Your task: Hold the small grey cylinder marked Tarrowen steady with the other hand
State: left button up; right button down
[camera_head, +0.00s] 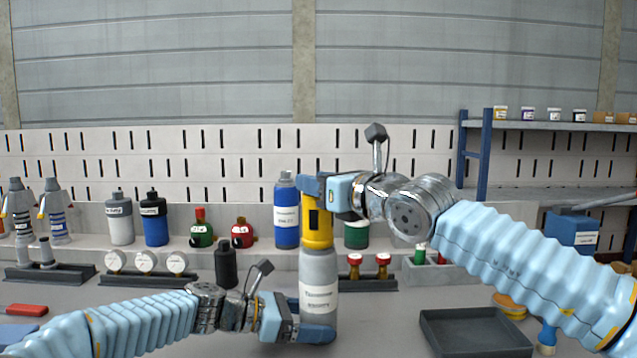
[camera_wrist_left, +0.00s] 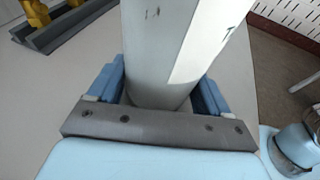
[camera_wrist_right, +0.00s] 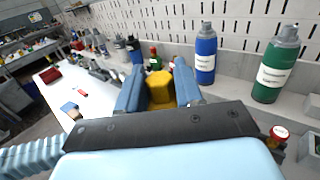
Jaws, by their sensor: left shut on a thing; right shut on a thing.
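The small grey cylinder (camera_head: 319,266) marked Tarrowen stands upright on the bench in the middle of the head view. My left gripper (camera_head: 314,331) is shut on it low down, near its base. In the left wrist view the grey cylinder (camera_wrist_left: 165,60) fills the space between the fingers of my left gripper (camera_wrist_left: 158,92). A yellow top piece (camera_head: 317,229) sits on the cylinder's upper end.
A blue bottle (camera_head: 286,225) and a green bottle (camera_head: 356,234) stand behind. A black bottle (camera_head: 226,263) stands to the left. A rack with red-topped parts (camera_head: 355,264) and an empty dark tray (camera_head: 475,335) are to the right. A pegboard wall closes the back.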

jog(key=shift+w+f+n+g+y, duration=0.15)
jog(key=shift+f+n+g+y, duration=0.05)
jog(key=shift+n+g+y, duration=0.1)
jog(key=shift+d+n+g+y, duration=0.2)
jog(key=shift+n+g+y, duration=0.1)
jog(key=shift+g+y, duration=0.15)
jog(key=n+g+y, duration=0.3)
jog(key=g, duration=0.1)
jog(key=shift+a+r+n+g, duration=0.1)
jog(key=shift+r+n+g, duration=0.05)
jog(key=shift+n+g, duration=0.25)
jog(key=shift+t, duration=0.25)
jog(key=c, duration=0.8)
grip_release()
